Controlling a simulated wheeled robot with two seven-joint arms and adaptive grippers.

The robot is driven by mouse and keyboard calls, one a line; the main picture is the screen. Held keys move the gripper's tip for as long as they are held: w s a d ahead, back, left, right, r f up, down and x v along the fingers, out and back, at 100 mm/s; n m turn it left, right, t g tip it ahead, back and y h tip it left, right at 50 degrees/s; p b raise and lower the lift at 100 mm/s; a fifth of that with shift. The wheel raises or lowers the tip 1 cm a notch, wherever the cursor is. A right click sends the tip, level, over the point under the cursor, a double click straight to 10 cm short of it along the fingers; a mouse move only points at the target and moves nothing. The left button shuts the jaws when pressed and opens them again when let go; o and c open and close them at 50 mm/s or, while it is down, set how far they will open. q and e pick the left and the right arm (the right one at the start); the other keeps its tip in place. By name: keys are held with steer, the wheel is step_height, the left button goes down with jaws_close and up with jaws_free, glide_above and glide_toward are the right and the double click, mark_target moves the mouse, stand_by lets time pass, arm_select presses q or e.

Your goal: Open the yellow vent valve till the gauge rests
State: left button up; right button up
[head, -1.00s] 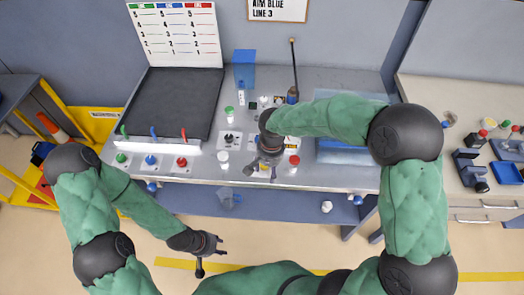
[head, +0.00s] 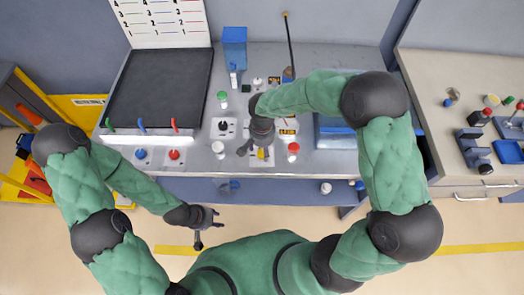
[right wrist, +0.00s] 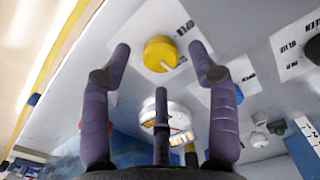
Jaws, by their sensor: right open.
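The yellow vent valve (right wrist: 160,54) is a round knob on a pale panel in the right wrist view, with a small pale mark at its lower edge. In the head view only a bit of yellow (head: 261,154) shows beside the right gripper. My right gripper (right wrist: 160,62) is open, its two outer fingers on either side of the knob with gaps visible; its third finger is below. A round white part (right wrist: 172,112), possibly the gauge, is partly hidden behind that finger; no needle is readable. My left gripper (head: 207,218) hangs empty in front of the bench; its opening is unclear.
A dark board (head: 160,90) lies left, a blue bin (head: 335,135) right.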

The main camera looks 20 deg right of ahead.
mark_target(262, 154)
steer(key=shift+f, duration=1.1)
steer(key=c, duration=1.1)
steer(key=shift+c, duration=0.2)
